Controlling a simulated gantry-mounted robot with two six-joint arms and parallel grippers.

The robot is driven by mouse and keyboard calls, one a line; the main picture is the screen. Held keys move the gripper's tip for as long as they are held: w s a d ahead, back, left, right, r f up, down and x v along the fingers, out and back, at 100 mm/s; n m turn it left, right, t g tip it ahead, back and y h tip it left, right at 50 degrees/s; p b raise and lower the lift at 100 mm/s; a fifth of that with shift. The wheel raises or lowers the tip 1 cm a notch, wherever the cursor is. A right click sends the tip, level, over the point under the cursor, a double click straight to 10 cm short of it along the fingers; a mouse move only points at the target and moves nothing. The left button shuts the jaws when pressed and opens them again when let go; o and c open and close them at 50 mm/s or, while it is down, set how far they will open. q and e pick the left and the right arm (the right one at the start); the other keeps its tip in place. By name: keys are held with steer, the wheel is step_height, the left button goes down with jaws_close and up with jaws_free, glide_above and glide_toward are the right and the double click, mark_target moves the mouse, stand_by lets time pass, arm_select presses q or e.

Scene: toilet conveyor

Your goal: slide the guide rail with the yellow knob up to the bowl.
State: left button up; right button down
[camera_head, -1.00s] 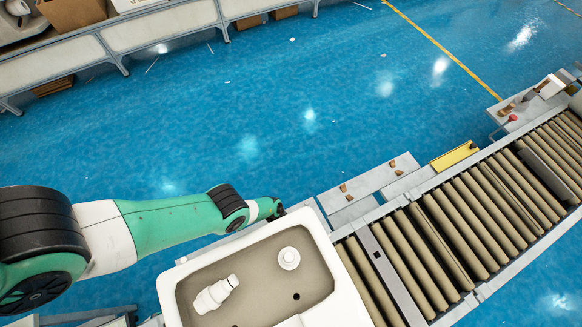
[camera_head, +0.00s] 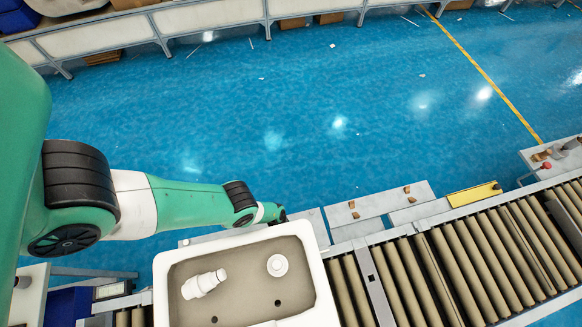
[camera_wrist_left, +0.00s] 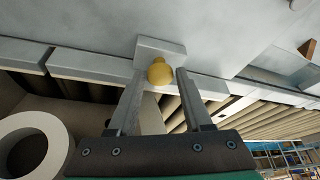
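The white bowl (camera_head: 327,290) sits on the conveyor in the head view, with white fittings inside it. My left gripper (camera_head: 282,215) is just beyond its far right corner; its fingers are too small to read there. In the left wrist view, the yellow knob (camera_wrist_left: 160,73) stands on a grey block, between the fingertips of my left gripper (camera_wrist_left: 162,76). The fingers are apart, one on each side; contact is unclear. A pale strip (camera_wrist_left: 151,116) below the knob may be its guide rail. The knob is not visible in the head view. My right gripper is not in view.
A grey crossbar (camera_head: 377,285) lies over the conveyor rollers (camera_head: 455,262) right of the bowl. Flat grey plates (camera_head: 375,205) and a yellow box (camera_head: 474,194) line the conveyor's far side. A white ring (camera_wrist_left: 32,145) shows at the wrist view's left.

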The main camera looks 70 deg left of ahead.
arm_select(q)
steer(key=shift+o, duration=1.2)
steer(key=p+v, duration=1)
steer(key=v, duration=0.1)
steer(key=shift+r+p, duration=0.3)
